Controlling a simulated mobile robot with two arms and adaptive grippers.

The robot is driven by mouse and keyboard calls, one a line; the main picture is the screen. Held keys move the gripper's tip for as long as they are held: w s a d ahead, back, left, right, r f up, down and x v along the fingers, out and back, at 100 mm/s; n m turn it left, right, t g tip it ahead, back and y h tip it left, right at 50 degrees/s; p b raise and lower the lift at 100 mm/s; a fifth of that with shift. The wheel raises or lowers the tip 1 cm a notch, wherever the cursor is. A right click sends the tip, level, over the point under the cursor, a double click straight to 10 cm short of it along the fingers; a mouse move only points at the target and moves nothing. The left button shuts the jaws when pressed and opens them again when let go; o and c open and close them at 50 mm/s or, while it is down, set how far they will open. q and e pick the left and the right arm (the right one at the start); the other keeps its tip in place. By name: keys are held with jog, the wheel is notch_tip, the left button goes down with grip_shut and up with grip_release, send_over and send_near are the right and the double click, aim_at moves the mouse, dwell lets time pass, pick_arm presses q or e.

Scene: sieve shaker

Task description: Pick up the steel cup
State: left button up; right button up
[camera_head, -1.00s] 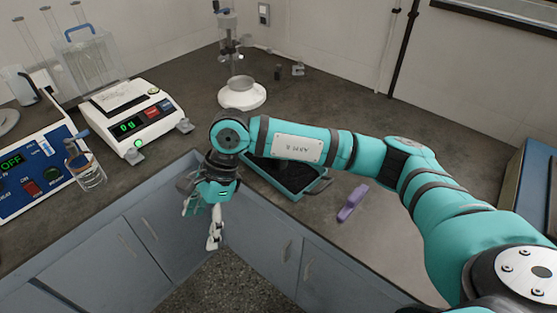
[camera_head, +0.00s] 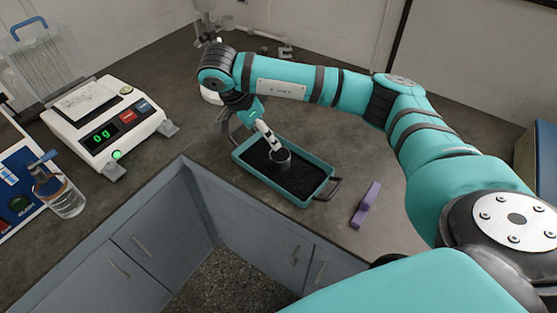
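The steel cup (camera_head: 281,160), a small dark grey cylinder, stands in the black material inside a teal tray (camera_head: 243,163) on the counter. My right gripper (camera_head: 273,140) comes down over the tray from the upper left of the cup. Its pale fingertip reaches the cup's rim, overlapping it in the picture. Only one finger shows clearly, so I cannot tell whether the gripper is open or closed on the cup. My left gripper is not in view.
A purple object (camera_head: 365,204) lies right of the tray, near the counter edge. A scale reading 0 g (camera_head: 108,125) stands left, with a glass bottle (camera_head: 62,193) in front of it. The arm hides part of the stand behind. Counter right of the tray is mostly clear.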

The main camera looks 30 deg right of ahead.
aim_at(280, 154)
jog(key=x, duration=0.8)
jog(key=shift+w, duration=0.15)
jog(key=shift+d+f+p, duration=0.1)
jog(key=shift+f+p, duration=0.1)
jog(key=shift+p, duration=0.25)
jog(key=p+x, duration=0.1)
jog(key=x, duration=0.2)
jog(key=shift+d+f, duration=0.15)
jog(key=shift+f, duration=0.15)
jog(key=shift+d+f, duration=0.15)
jog(key=shift+f, duration=0.35)
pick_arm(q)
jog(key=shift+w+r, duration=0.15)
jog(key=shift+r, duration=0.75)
pick_arm(e)
jog(key=c, duration=1.4)
